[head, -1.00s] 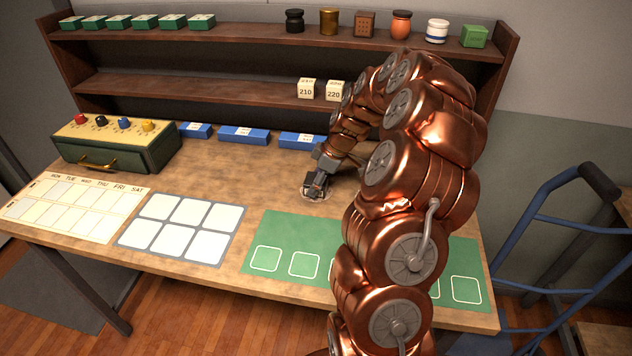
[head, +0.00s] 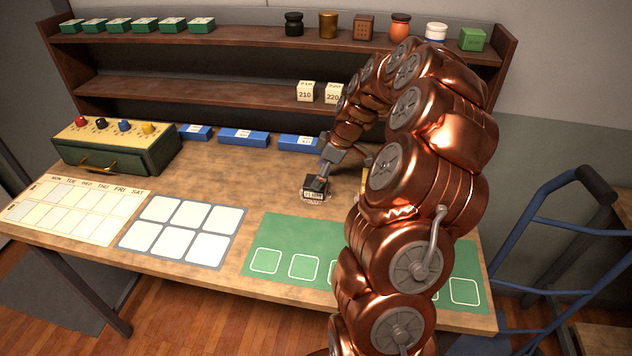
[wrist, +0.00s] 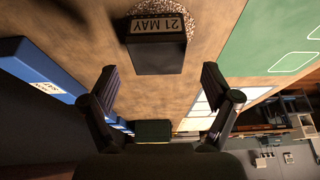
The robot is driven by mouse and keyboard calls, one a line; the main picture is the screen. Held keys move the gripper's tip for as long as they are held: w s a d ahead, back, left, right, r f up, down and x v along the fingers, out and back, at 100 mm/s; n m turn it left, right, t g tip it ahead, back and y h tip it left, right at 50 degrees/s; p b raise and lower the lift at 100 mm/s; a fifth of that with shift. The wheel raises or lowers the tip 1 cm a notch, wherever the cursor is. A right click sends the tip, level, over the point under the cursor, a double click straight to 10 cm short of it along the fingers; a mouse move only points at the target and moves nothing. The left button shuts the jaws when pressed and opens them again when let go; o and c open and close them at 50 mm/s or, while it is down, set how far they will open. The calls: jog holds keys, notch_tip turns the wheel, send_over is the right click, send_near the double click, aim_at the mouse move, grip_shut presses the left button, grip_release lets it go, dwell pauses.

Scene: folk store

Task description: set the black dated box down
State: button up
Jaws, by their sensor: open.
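The black dated box (head: 314,194) stands on the wooden table, on a small round speckled mat. In the wrist view the box (wrist: 156,56) shows a pale label reading "21 MAY". The mat (wrist: 150,8) shows around its base there. My gripper (head: 322,178) is just above and behind the box in the head view. In the wrist view its two fingers (wrist: 160,82) are spread wide, with the box beyond the tips and clear space between. Nothing is held.
Blue trays (head: 243,135) line the table's back. A green mat (head: 290,235) with outlined squares, a white-card grid (head: 183,229) and a weekday chart (head: 75,207) lie in front. A green drawer box (head: 117,150) stands left. Shelves (head: 230,93) rise behind.

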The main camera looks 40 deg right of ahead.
jog(key=b+v, duration=0.2)
jog(key=v, duration=0.7)
jog(key=s+a+r+m+g, duration=0.1)
jog(key=s+a, duration=0.3)
jog(key=a, duration=0.6)
jog(key=s+a+r+m+g, duration=0.15)
jog(key=s+a, duration=0.25)
jog(key=a, duration=0.7)
jog(key=s+a+f+m+g+h, duration=0.1)
jog(key=s+a+f+m, duration=0.1)
jog(key=s, duration=0.8)
jog(key=s+a+f+m+g+h, duration=0.1)
jog(key=s+a+f+m+h, duration=0.1)
jog(key=s, duration=0.9)
jog(key=a+f+m, duration=0.1)
jog(key=a+m, duration=0.1)
jog(key=a, duration=0.1)
jog(key=shift+s+g, duration=0.3)
jog(key=shift+g, duration=0.05)
